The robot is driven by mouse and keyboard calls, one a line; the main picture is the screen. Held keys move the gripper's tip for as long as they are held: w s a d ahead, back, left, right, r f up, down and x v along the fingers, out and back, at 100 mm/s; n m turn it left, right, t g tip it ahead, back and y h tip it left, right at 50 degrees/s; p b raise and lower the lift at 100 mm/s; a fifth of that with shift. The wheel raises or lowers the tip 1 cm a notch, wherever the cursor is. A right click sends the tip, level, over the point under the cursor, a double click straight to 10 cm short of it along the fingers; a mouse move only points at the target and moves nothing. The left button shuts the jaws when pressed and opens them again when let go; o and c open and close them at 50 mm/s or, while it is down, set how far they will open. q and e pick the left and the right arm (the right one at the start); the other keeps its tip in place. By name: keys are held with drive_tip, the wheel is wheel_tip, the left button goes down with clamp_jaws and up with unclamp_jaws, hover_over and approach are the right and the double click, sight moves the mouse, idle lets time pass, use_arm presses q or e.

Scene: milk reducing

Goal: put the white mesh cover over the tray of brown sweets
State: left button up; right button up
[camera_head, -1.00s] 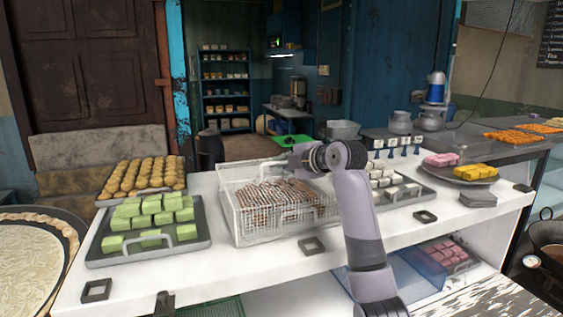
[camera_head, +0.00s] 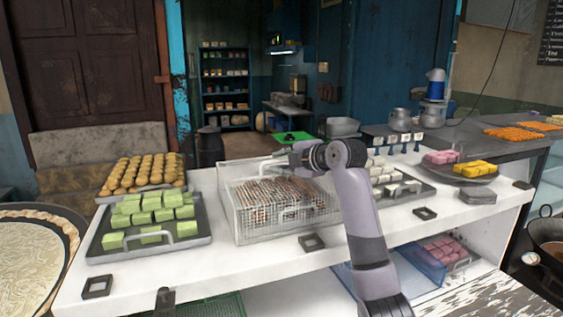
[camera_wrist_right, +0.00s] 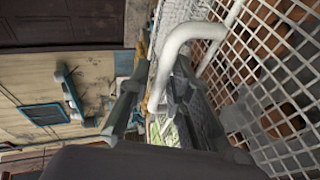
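The white mesh cover (camera_head: 235,215) stands upright on the counter around the tray of brown sweets, which shows through its mesh. The brown sweets (camera_head: 290,192) lie in rows inside it. A loop handle of that tray is visible behind the mesh at the front. In the right wrist view the cover's white tube handle (camera_wrist_right: 178,48) curves down between my fingers, with mesh wall (camera_wrist_right: 265,90) to the right. My right gripper (camera_head: 272,163) is at the top of the cover; its fingers (camera_wrist_right: 158,112) stand apart on either side of the handle.
A tray of green sweets (camera_head: 196,243) is left of the cover, with round golden sweets (camera_head: 145,172) behind. White sweets (camera_head: 392,180) are close on the right, partly behind my arm. Bare white counter (camera_head: 260,262) lies in front, with black square fittings (camera_head: 312,243).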

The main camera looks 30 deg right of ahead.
drive_tip(key=shift+o, duration=1.2)
drive_tip(key=shift+f, duration=0.15)
drive_tip(key=shift+s, duration=0.1)
drive_tip(key=v, duration=1.2)
